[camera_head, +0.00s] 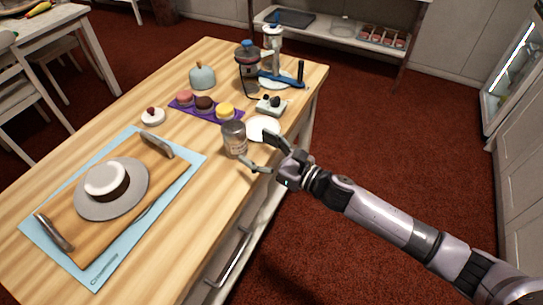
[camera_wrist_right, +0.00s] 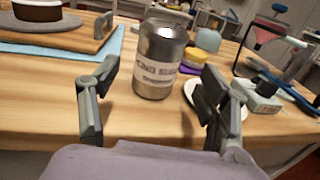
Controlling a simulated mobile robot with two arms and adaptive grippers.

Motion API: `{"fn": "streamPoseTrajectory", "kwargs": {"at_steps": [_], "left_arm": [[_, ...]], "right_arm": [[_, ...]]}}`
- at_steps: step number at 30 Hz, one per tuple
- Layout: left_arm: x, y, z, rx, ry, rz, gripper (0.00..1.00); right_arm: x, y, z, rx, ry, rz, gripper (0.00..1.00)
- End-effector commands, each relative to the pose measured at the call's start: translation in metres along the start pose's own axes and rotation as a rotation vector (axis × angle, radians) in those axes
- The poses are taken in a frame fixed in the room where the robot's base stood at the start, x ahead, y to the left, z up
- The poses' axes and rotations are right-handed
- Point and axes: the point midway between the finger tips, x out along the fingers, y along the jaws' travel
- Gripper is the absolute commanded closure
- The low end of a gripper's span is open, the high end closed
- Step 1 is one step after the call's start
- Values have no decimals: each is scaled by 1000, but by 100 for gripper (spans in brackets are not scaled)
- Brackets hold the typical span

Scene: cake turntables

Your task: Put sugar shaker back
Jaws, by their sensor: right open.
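The sugar shaker (camera_head: 233,139) is a grey metal can with a pale printed label, standing upright on the wooden table near its right edge. In the right wrist view the shaker (camera_wrist_right: 158,62) stands ahead, between the spread fingers. My right gripper (camera_head: 260,152) comes in from the right and is open, its fingers pointing at the shaker. In the wrist view the gripper (camera_wrist_right: 150,100) has an empty gap in front of the can, with no contact visible. A white round plate (camera_head: 263,128) lies just behind the shaker. My left gripper is not in view.
A purple mat (camera_head: 187,108) with small cakes lies behind the shaker, near a small grey device (camera_head: 271,105). A wooden board (camera_head: 150,205) with a cake turntable sits on a light-blue mat (camera_head: 100,272) at left. Bare wood (camera_head: 205,180) lies between board and shaker.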

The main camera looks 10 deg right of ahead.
Motion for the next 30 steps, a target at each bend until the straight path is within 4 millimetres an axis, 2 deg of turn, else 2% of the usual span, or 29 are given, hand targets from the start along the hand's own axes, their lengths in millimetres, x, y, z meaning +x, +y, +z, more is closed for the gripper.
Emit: {"fn": "streamPoseTrajectory", "kwargs": {"at_steps": [3,8,17,20,23,26,29,30], "left_arm": [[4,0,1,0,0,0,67],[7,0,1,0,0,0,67],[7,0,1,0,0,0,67],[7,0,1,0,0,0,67],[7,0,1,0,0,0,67],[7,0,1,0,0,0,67],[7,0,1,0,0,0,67],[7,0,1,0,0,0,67]], "right_arm": [[-24,1,-2,0,3,1,30],[-42,0,-2,0,2,0,30],[-48,0,0,-1,0,1,30],[-48,-4,-6,32,8,-14,30],[-50,-23,-36,190,42,-84,30],[-62,-53,-95,494,92,-227,30],[-94,-78,-182,912,124,-445,30],[-112,-83,-219,1084,124,-545,30]]}}
